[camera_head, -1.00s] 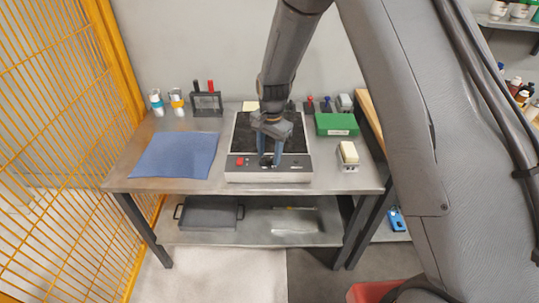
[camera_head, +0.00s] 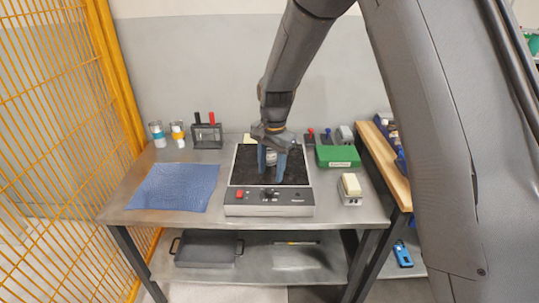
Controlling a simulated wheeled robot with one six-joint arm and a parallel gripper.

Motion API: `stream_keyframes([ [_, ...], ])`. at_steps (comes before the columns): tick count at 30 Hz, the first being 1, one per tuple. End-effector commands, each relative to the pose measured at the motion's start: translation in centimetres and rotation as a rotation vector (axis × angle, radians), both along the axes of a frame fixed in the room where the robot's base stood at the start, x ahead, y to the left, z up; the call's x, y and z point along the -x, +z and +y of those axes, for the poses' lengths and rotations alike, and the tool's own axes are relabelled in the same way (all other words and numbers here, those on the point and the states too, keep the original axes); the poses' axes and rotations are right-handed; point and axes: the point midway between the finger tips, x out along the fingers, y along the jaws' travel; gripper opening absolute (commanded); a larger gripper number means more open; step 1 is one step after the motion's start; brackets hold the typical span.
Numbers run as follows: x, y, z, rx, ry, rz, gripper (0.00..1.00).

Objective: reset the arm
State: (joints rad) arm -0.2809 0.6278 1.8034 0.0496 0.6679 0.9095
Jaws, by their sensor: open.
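My gripper (camera_head: 272,171) hangs from my arm over the black-topped device (camera_head: 236,181) on the metal table. Its two blue fingers point down and stand apart with a gap between them. Something pale shows behind the fingers, but I cannot tell what it is. The device has a grey front panel with a red button (camera_head: 240,193) at its left and a dark knob near its middle. I cannot tell whether the fingertips touch the black surface.
A blue mat (camera_head: 172,187) lies at the left of the table (camera_head: 135,214). Two banded cans and a dark tool rack (camera_head: 207,134) stand behind it. A green box (camera_head: 338,156) and a cream-topped block (camera_head: 350,187) are at the right. A yellow mesh fence (camera_head: 65,150) borders the left.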

Motion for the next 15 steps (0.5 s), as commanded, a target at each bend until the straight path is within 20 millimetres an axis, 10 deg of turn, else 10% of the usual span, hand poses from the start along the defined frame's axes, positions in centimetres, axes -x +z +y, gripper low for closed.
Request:
stream_keyframes([
  [8, 2.4, 1.9, -3.4, 0.007, 0.086, -0.02, 0.43],
  [15, 10.9, 5.0, -11.0, 0.038, 0.342, -0.064, 0.43],
])
